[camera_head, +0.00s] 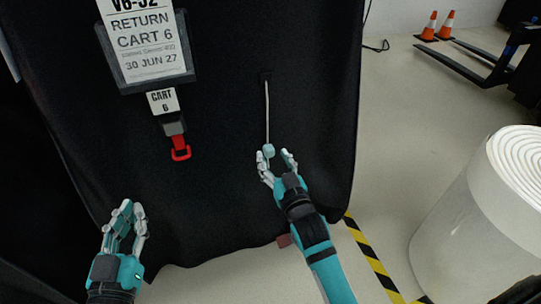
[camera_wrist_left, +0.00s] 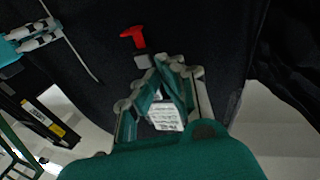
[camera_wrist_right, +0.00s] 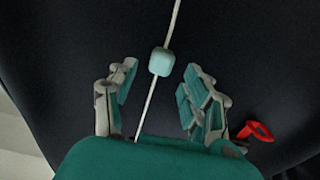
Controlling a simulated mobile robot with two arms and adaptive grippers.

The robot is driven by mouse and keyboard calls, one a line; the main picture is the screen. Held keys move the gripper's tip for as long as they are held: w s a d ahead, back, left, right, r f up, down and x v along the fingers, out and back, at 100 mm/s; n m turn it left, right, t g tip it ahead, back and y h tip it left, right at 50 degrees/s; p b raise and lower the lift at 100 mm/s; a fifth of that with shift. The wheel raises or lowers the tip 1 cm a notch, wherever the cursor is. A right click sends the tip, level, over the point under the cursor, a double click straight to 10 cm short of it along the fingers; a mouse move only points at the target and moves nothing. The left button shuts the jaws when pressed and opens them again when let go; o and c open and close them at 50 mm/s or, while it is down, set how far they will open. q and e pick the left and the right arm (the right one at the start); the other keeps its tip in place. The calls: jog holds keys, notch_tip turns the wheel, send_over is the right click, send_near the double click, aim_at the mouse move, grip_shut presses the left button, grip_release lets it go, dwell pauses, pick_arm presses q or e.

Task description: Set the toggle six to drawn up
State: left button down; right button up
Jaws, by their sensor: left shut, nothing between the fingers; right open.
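The toggle six is a small pale blue bead (camera_head: 268,150) on a thin white cord (camera_head: 267,112) that hangs down a black cover (camera_head: 222,130). The bead sits low on the cord. My right gripper (camera_head: 277,160) is open at the bead. In the right wrist view the bead (camera_wrist_right: 161,62) lies just beyond the open fingertips (camera_wrist_right: 158,85), and the cord runs on between the fingers towards the palm. I see no finger closed on it. My left gripper (camera_head: 130,210) is shut and empty at the lower left, in front of the cover and away from the cord.
A red pull (camera_head: 180,153) hangs under a CART 6 tag (camera_head: 162,101), left of the cord. A RETURN CART 6 placard (camera_head: 148,45) is above it. A white roll (camera_head: 490,200) stands at the right. Cones (camera_head: 437,25) and dark forks (camera_head: 470,66) are farther back.

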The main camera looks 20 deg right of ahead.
aim_at(271, 153)
pick_arm(q)
jog(key=shift+s+d+r+t, duration=0.1)
jog(key=shift+r+t, duration=0.45)
jog(key=shift+r, duration=0.3)
jog(key=shift+s+d+r+t, duration=0.1)
jog(key=shift+r+t, duration=0.45)
jog(key=shift+r, duration=0.25)
pick_arm(e)
jog(key=shift+w, duration=1.5)
grip_shut()
